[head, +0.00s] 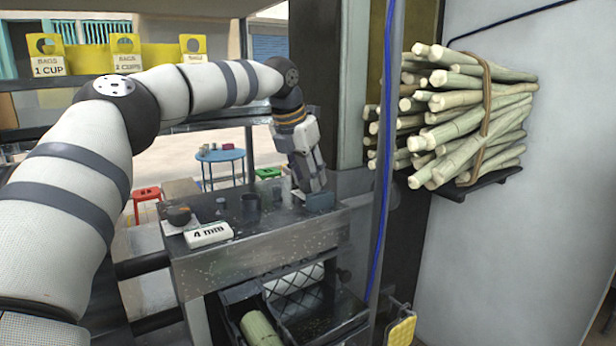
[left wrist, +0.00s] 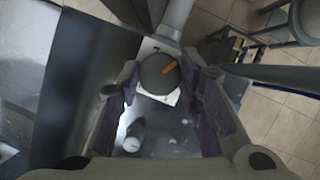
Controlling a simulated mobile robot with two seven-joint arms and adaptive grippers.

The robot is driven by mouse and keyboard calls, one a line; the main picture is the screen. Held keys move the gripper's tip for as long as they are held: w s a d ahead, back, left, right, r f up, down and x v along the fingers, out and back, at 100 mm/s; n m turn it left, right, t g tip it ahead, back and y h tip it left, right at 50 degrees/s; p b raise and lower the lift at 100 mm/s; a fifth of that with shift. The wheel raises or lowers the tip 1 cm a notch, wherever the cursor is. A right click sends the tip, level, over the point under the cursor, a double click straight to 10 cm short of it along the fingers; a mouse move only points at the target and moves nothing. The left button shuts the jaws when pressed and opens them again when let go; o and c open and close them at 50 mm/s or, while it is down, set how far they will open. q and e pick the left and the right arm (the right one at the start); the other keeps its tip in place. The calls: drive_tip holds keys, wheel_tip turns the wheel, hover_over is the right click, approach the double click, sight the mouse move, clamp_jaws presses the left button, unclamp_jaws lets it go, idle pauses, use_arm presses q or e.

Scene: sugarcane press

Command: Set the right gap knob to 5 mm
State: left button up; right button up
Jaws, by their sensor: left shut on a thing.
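In the left wrist view, a dark round knob (left wrist: 152,82) with an orange pointer mark (left wrist: 169,67) sits on a white plate (left wrist: 165,98). My left gripper (left wrist: 158,77) has its fingers on both sides of this knob and is shut on it. In the head view, my left gripper (head: 310,186) reaches down to the right end of the metal press table (head: 255,250); the knob there is hidden behind it. No reading for the gripped knob is visible. My right gripper is not in view.
A dark cup (head: 250,206) and small items stand on the table left of my gripper. A bluish-grey block (head: 320,202) is close beside it. A bundle of cane (head: 465,120) lies on a wall shelf at right. A dark crate (head: 315,310) is below.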

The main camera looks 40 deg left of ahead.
use_arm(q)
drive_tip(key=o, duration=1.1)
drive_tip(key=shift+f, duration=0.1)
drive_tip(key=v, duration=1.2)
drive_tip(key=shift+w, duration=0.1)
